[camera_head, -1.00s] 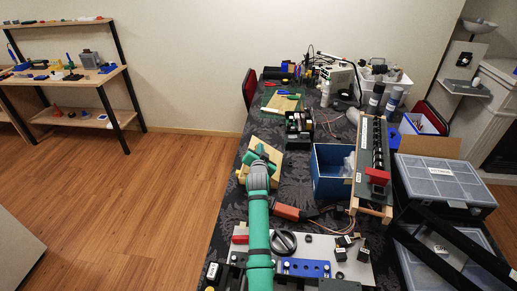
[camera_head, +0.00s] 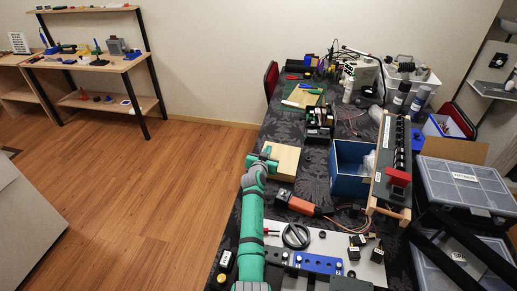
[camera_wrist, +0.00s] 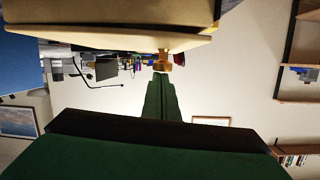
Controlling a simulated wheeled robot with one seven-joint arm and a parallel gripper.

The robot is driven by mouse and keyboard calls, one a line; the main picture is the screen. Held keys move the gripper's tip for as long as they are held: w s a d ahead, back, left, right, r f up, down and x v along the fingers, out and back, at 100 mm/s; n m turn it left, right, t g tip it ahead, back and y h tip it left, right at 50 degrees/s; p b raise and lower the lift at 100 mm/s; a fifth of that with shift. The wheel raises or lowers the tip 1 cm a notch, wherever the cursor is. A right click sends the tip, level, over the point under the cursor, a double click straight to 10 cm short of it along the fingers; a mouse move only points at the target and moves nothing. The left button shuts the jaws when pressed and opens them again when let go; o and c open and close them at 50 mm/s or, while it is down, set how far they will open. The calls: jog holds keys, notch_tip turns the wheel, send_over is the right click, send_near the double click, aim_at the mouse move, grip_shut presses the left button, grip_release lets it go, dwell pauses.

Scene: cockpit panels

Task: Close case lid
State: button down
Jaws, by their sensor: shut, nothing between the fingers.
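A small light wooden case (camera_head: 286,158) sits at the left edge of the table in the head view. Its pale, flat upper face shows; I cannot tell from there how far its lid stands open. In the wrist view a tan wooden body (camera_wrist: 110,40), likely this case, fills the top, with a small brass-coloured piece (camera_wrist: 166,60) at its edge. My gripper (camera_head: 263,157) is at the case's left side, and the arm partly hides that side. In the wrist view its green fingers (camera_wrist: 160,82) are together and empty, just by the brass-coloured piece. Contact is unclear.
A blue open box (camera_head: 349,183) and a tall panel (camera_head: 392,165) stand right of the case. An orange-red tool (camera_head: 301,205) and a grey plate with a black ring (camera_head: 297,236) lie nearer. Grey organizer cases (camera_head: 465,188) stand at right. The floor left of the table is clear.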

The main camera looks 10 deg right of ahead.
jog(key=shift+a+f, duration=0.1)
jog(key=shift+f, duration=0.05)
jog(key=shift+r, duration=0.45)
jog(key=r, duration=0.3)
jog(key=shift+s+r, duration=0.15)
jog(key=shift+s, duration=0.05)
jog(key=v, duration=0.9)
jog(key=shift+s+a, duration=0.2)
